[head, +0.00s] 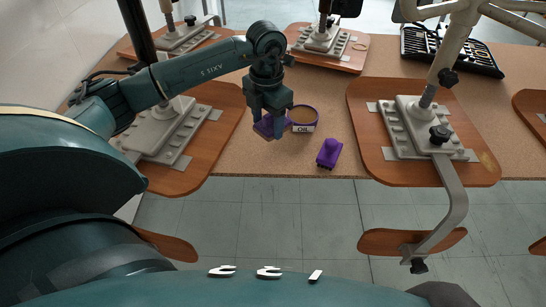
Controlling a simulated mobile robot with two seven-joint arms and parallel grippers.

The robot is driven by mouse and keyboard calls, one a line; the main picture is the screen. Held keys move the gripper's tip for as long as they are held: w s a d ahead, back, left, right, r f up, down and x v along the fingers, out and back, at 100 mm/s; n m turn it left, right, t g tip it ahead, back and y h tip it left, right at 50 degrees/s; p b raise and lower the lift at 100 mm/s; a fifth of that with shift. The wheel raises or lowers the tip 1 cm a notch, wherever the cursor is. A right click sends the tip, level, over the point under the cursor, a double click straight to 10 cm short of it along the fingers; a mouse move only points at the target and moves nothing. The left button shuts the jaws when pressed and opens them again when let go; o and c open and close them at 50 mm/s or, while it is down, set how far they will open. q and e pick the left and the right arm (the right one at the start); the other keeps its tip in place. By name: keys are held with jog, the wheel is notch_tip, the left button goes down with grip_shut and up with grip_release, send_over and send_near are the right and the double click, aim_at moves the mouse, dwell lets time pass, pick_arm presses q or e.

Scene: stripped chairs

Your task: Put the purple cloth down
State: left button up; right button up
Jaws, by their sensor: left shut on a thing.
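The purple cloth (263,127) is a small folded piece between the fingers of my left gripper (270,124). The gripper is shut on it and partly hides it. It is over the brown work table (240,158), just left of a round tin. I cannot tell whether the cloth touches the table top. My right gripper is not in view.
The round tin (303,127) has a purple rim and an "OIL" label. A purple block with a knob (328,153) lies near the table's front edge. Upturned wooden chair seats with metal bases stand left, right (375,155) and behind. A black tool case (450,52) is at back right.

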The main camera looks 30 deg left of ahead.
pick_arm(q)
send_over(268, 160)
notch_tip(268, 160, down, 6)
jog(key=shift+r, duration=0.15)
notch_tip(268, 160, down, 4)
jog(key=shift+r, duration=0.25)
jog(key=shift+w+f, duration=0.1)
jog(key=shift+f, duration=0.15)
jog(key=shift+f, duration=0.1)
jog(key=o, duration=0.9)
